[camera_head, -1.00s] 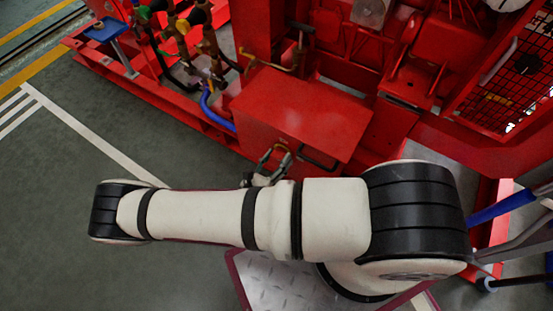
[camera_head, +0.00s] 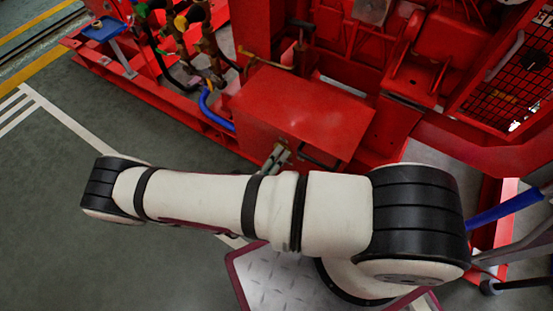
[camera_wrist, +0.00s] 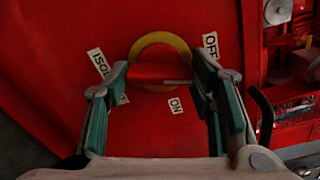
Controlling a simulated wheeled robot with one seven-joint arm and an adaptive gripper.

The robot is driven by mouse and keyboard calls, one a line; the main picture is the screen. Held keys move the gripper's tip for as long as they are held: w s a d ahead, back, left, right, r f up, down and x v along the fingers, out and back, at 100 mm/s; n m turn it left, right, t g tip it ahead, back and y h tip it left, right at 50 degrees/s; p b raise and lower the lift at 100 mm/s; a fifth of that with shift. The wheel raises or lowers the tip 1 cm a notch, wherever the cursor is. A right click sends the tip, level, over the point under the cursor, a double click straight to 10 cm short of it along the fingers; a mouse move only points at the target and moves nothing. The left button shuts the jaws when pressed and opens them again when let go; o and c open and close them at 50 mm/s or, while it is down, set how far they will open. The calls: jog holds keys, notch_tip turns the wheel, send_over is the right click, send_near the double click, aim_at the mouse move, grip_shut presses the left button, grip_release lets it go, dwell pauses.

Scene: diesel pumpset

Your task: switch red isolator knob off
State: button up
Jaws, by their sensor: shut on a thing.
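The red isolator knob (camera_wrist: 160,73) shows in the wrist view as a red bar across a yellow ring (camera_wrist: 160,41) on a red panel. The bar lies nearly level in the picture, with a pale mark near its right end. An "OFF" label (camera_wrist: 211,44) sits upper right of it and an "ON" label (camera_wrist: 176,106) lower right. My gripper (camera_wrist: 161,68) is shut on the knob, one finger at each end of the bar.
The red box (camera_head: 300,110) has a black handle (camera_wrist: 264,115) to the right of the knob. A partly covered label (camera_wrist: 99,63) is at the left. Hoses and valves (camera_head: 205,50) stand at upper left. Open grey floor (camera_head: 60,190) lies left.

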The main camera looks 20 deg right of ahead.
jog(key=shift+n, duration=1.5)
jog(key=o, duration=1.2)
jog(key=shift+c, duration=0.2)
jog(key=v, duration=1.2)
